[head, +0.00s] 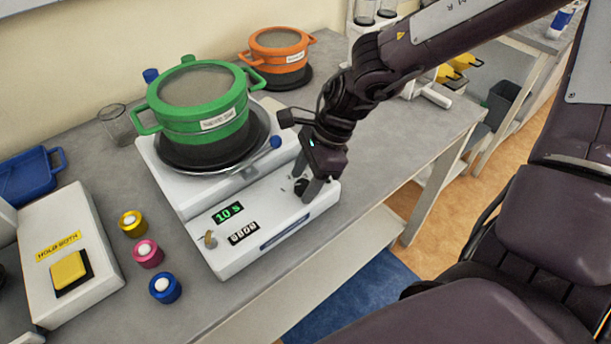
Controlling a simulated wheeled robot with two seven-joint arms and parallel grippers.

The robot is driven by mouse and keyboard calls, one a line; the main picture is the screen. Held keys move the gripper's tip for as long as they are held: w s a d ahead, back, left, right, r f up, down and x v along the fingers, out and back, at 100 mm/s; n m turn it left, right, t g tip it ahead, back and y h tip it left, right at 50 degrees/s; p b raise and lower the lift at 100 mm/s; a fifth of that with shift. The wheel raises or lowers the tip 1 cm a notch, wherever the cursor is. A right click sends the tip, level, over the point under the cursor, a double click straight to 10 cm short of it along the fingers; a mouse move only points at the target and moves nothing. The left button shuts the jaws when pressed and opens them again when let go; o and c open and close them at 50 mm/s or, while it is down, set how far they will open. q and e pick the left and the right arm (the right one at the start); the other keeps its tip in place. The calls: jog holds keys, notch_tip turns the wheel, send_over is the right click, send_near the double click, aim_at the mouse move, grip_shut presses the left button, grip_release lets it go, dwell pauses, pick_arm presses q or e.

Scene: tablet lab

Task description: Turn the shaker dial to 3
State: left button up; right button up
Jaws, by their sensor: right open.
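The shaker (262,262) is a white machine on the grey bench. A green two-handled pot (190,122) sits on its round dark platform. Its front panel has a green display (227,212) reading "10 s", a small black-and-white counter (243,233) whose digits I cannot read surely, and a small brass knob (210,239) at the left. My right gripper (307,190) points down at the panel's right end, open, with its fingers close around or beside a small dark part there. The fingers mostly hide that spot, so I cannot read a dial setting. My left gripper is out of view.
A white box with a yellow button (69,270) and several small coloured jars, such as the blue one (165,287), stand left of the shaker. An orange pot (280,59) is behind. A blue tray (28,178) lies far left. The bench (405,135) is clear at right.

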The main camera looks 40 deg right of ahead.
jog(key=c, duration=1)
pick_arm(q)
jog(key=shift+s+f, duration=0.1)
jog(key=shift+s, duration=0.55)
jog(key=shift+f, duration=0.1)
